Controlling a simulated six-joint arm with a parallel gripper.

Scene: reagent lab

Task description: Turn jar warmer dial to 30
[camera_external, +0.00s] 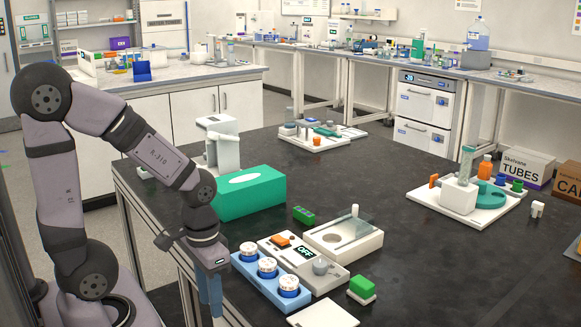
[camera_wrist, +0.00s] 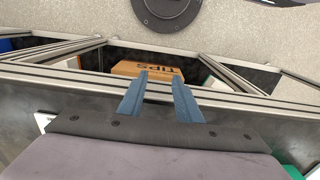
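The jar warmer is a white unit (camera_external: 298,246) near the table's front edge, with a display (camera_external: 306,252) reading OFF and an orange switch (camera_external: 281,239). A round grey dial (camera_external: 322,266) is at its right end; its pointer is too small to read. A blue block (camera_external: 247,271) with white-lidded jars sits along its front. My gripper (camera_external: 212,312) hangs fingers-down left of the blue block, at the table edge, apart from the dial. In the wrist view its two blue fingers (camera_wrist: 160,76) are spread with nothing between them. The dial is not in the wrist view.
A white tray with a clear lid (camera_external: 365,246) stands behind the warmer. A green-topped block (camera_external: 361,289) and a white pad (camera_external: 322,314) lie right and front. A green glove box (camera_external: 248,193) stands behind my gripper. A TIPS box (camera_wrist: 148,69) shows below the table edge.

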